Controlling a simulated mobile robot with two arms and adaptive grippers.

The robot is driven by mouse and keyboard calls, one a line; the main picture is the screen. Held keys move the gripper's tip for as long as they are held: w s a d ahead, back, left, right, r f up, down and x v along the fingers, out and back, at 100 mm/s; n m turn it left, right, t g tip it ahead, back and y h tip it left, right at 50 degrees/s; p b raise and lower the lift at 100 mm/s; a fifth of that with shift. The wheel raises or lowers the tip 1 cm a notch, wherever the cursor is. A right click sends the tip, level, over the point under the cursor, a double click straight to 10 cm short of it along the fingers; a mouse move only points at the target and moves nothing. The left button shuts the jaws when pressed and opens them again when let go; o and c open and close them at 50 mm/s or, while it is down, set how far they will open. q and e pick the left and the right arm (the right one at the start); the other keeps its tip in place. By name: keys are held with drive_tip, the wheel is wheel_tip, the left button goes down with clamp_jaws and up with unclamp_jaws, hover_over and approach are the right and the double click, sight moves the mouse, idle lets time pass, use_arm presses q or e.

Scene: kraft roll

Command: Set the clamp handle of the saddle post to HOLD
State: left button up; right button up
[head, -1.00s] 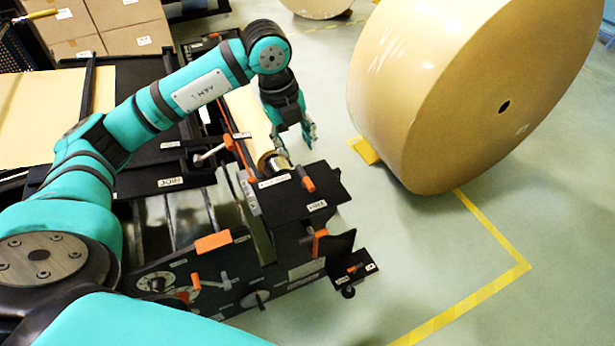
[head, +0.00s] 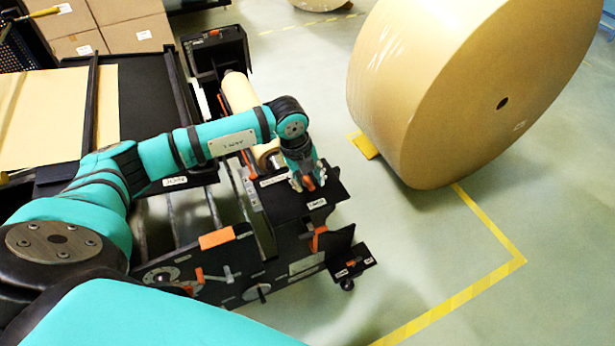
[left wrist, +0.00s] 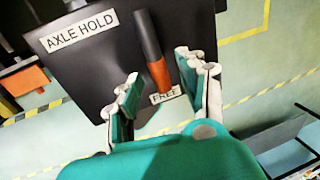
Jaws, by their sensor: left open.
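The clamp handle (left wrist: 158,72), a dark bar with an orange end, sits on the black top plate of the saddle post (left wrist: 100,70). Its orange end points to the FREE label (left wrist: 165,94). A label reading AXLE HOLD (left wrist: 83,32) is at the plate's upper left in the left wrist view. My left gripper (left wrist: 158,86) is open, one finger on each side of the handle's orange end, with gaps visible. In the head view the left gripper (head: 308,184) is over the post's plate (head: 333,190) and partly hides the handle. My right gripper is not in view.
A paper roll on a core (head: 240,92) lies behind the post. A large kraft roll (head: 450,90) stands on the floor to the right. Orange levers (head: 316,240) stick out of the stand's front. Floor right of the stand is clear, marked with yellow tape (head: 485,285).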

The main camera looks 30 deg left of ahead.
use_arm(q)
clamp_jaws()
